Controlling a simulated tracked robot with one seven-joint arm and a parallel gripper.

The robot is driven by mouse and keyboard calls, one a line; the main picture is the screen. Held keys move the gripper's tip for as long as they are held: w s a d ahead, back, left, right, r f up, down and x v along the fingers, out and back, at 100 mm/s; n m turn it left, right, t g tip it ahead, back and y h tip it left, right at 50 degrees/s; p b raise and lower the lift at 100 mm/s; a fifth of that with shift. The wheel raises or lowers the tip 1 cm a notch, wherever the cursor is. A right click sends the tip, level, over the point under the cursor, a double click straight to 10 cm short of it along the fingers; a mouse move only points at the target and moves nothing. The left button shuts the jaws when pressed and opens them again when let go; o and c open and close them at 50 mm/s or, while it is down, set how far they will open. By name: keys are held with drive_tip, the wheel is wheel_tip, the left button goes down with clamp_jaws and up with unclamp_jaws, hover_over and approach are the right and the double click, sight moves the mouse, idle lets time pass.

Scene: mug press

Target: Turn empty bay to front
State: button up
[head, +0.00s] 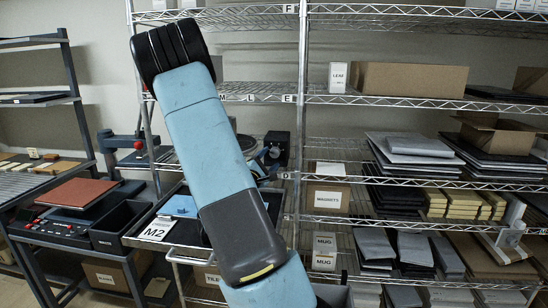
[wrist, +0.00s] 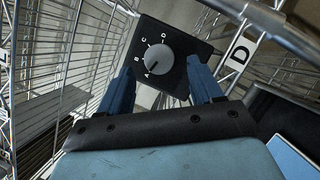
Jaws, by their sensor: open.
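A black control box (wrist: 175,50) with a round grey knob (wrist: 160,60) faces me in the wrist view. The letters A, B, C and D stand around the knob's left and upper side. The knob's dark mark appears to point to the lower left, towards A. My gripper (wrist: 161,73) is open, with one blue finger on each side of the knob. I cannot tell whether either finger touches it. In the head view the black box (head: 278,147) shows just right of my arm, which hides much of the area. No bay can be made out clearly.
A wire rack post with a D label (wrist: 238,57) is close on the right in the wrist view. Wire shelves with boxes (head: 410,79) fill the right in the head view.

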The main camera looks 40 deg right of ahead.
sight(274, 154)
drive_tip(key=shift+x, duration=1.4)
drive_tip(key=c, duration=1)
drive_tip(key=shift+d+r, duration=0.1)
drive_tip(key=shift+d, duration=0.1)
drive_tip(key=shift+c, duration=0.3)
drive_tip(key=shift+a, duration=0.15)
